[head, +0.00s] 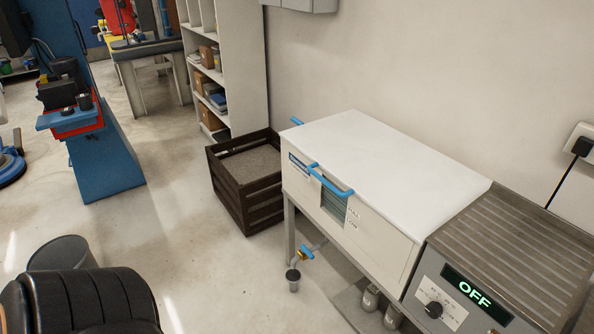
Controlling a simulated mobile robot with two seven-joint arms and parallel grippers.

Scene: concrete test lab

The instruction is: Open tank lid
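The tank (362,229) is a white box on a grey metal stand, right of the middle in the head view. Its white lid (391,157) lies flat and shut on top. A blue bar handle (330,181) sits at the lid's front edge. Another blue handle piece (297,121) shows at the left end. A small dark window is in the tank's front, below the handle. Neither of my grippers is in view.
A grey control unit (478,292) reading "OFF" adjoins the tank's right side. A dark slatted crate (264,206) stands to its left, and a wall is behind. A black padded seat (91,302) is at bottom left. The floor between seat and tank looks clear.

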